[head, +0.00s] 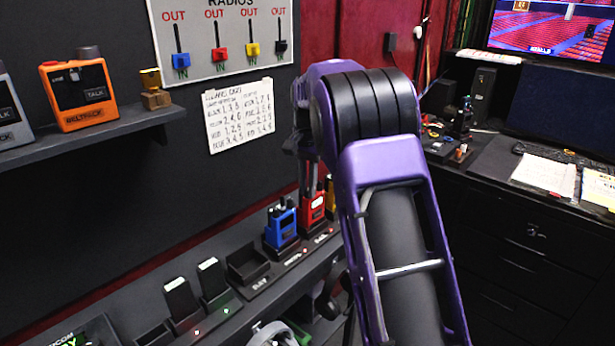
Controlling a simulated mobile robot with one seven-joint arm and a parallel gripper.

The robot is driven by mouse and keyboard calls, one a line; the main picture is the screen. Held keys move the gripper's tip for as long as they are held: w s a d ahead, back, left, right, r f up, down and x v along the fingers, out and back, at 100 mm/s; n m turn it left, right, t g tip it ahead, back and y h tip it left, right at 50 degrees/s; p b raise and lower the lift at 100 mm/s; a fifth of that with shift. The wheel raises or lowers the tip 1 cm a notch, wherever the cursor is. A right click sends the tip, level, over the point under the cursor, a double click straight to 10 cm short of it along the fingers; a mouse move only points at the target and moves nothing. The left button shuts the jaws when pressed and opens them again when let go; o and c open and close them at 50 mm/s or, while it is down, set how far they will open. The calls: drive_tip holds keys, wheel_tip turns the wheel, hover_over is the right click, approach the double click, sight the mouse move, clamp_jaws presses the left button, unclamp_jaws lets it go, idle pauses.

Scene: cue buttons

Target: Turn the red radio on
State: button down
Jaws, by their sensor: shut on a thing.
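The red radio (313,208) stands upright in a charger slot on the low shelf, to the right of the blue radio (281,224). My gripper (312,187) points down at the top of the red radio and is shut on it there. My purple and black arm hides much of the gripper and the fingertips are small, so the exact knob or part held cannot be made out. A yellow radio (330,198) shows partly behind the red one, next to my arm.
An empty charger slot (248,264) and two black battery packs (181,298) sit left of the radios. An orange beltpack (79,95) stands on the upper shelf (96,128). A desk (505,163) with papers is at the right.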

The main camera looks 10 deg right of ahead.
drive_tip(key=shift+m, duration=0.5)
drive_tip(key=c, duration=0.8)
unclamp_jaws()
wheel_tip(320, 180, up, 18)
drive_tip(key=p, duration=0.2)
drive_tip(key=shift+s+f, duration=0.15)
drive_tip(key=shift+f, duration=0.1)
drive_tip(key=shift+d, duration=0.1)
